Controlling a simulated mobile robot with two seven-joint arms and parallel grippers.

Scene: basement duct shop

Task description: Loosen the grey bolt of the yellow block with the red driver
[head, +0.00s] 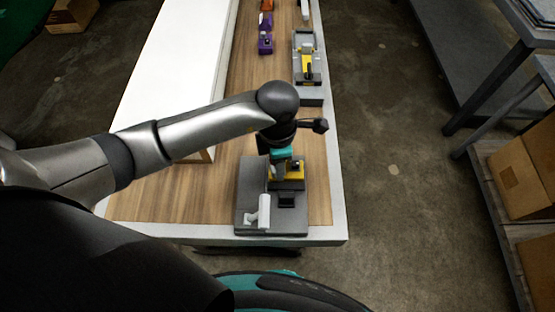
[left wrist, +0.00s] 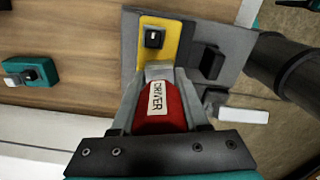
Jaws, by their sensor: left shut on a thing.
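My left gripper (left wrist: 160,88) is shut on the red driver (left wrist: 172,120), which has a white label reading DRIVER. In the head view, the gripper (head: 281,158) hangs over the fixture at the table's near end. The yellow block (left wrist: 172,58) sits on a grey base plate (left wrist: 228,38); the block also shows partly in the head view (head: 296,170). A small bolt with a light face in a dark square (left wrist: 154,39) is on the block. The driver's grey tip end overlaps the block's edge in the wrist view, apart from the bolt; contact cannot be told. My right gripper is not in view.
A black block (left wrist: 211,62) and a white handle (left wrist: 243,115) are on or beside the plate. A teal block (left wrist: 38,72) lies on the wooden table. Farther along stand a grey-yellow fixture (head: 297,50) and purple block (head: 265,43). Boxes on a rack (head: 522,180) stand right.

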